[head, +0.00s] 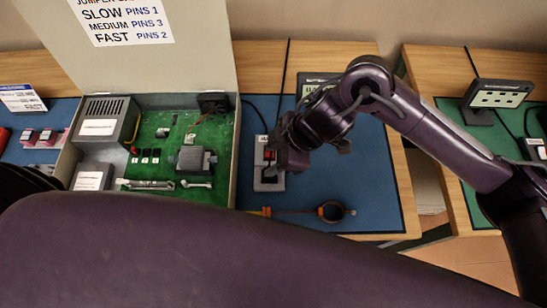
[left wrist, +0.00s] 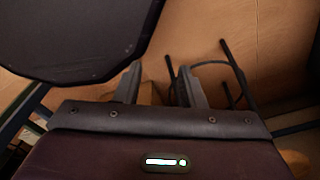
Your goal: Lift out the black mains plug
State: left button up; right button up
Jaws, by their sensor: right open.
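A small grey socket unit (head: 262,184) with a red part on it sits on the blue mat (head: 345,195), right of the open box. A dark shape on its face may be the black mains plug, but I cannot tell it apart from the gripper. My right gripper (head: 276,152) is open at the unit's right side and hides part of it. Whether its fingers touch the plug cannot be seen. My left gripper (left wrist: 159,72) shows in the left wrist view with its fingers apart and nothing between them.
The open beige case (head: 238,150) holds a green board and a metal power unit (head: 107,121). A small display (head: 318,84) stands behind. Bare mat lies to the right.

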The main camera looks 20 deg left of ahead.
jog(key=shift+h, duration=0.6)
jog(key=f, duration=0.2)
jog(key=f+p, duration=0.1)
jog(key=f, duration=0.4)
jog(key=shift+a+f, duration=0.3)
jog(key=shift+a, duration=0.05)
jog(key=c, duration=0.8)
